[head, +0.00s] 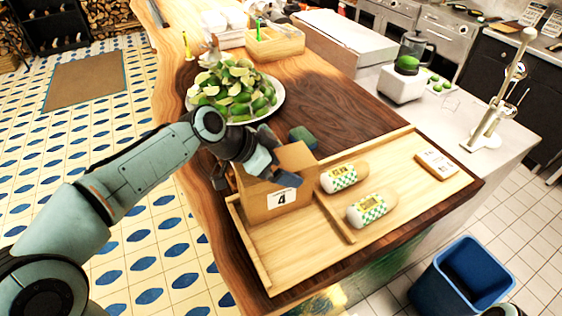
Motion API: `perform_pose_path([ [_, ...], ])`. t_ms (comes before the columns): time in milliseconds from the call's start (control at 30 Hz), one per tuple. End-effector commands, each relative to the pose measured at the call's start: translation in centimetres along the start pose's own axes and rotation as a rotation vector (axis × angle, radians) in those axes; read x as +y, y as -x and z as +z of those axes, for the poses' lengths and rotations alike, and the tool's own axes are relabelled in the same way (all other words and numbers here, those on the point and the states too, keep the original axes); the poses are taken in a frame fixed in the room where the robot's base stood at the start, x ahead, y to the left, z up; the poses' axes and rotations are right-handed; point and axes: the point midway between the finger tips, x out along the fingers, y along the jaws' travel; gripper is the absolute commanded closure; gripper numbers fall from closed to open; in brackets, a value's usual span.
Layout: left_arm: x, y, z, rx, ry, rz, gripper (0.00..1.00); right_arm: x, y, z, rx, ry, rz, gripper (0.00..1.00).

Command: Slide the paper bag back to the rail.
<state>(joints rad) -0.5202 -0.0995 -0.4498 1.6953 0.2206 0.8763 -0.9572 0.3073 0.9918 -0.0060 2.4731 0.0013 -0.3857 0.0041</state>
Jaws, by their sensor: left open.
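The brown paper bag (268,203) with a white label "4" stands upright in the left part of a wooden tray (300,262) on the counter. The tray has raised wooden rails along its edges and a divider strip (337,218) just right of the bag. My left gripper (243,176) is open at the bag's upper left side, its fingers overlapping the bag in the head view. I cannot tell whether they touch it. The bag's far side is hidden. My right gripper is not in view.
Two wrapped rolls (371,208) lie right of the divider, with a small card (437,163) beyond them. A plate of limes (235,95) stands behind the gripper. A small green-blue object (302,138) is behind the bag. A blue bin (462,277) stands at lower right.

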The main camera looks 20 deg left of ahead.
Motion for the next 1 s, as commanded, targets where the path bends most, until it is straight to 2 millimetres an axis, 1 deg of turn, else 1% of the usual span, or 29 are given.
perform_pose_path([
  [133, 0.0, 0.5, 0.0, 0.002, 0.000, 0.000, 0.00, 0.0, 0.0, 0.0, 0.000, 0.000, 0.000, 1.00],
  [233, -0.1, 1.8, -0.1, 0.004, 0.000, -0.001, 0.00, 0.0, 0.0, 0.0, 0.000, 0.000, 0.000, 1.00],
  [367, -0.1, 4.5, -0.1, 0.005, 0.001, -0.004, 0.00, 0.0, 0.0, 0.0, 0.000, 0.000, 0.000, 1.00],
  [500, -0.1, 7.8, -0.1, 0.005, 0.001, -0.005, 0.00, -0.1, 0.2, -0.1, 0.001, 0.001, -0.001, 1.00],
  [600, -0.1, 9.9, -0.1, 0.004, 0.000, -0.004, 0.00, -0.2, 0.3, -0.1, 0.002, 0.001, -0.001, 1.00],
  [700, 0.0, 11.5, -0.1, 0.003, -0.001, -0.003, 0.00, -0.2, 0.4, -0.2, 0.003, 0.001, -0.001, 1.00],
  [833, 0.0, 12.9, -0.1, 0.001, 0.000, -0.002, 0.00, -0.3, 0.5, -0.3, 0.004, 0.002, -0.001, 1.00],
  [1000, 0.0, 13.4, 0.0, 0.000, 0.000, -0.001, 0.00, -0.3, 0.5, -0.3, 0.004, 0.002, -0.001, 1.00],
])
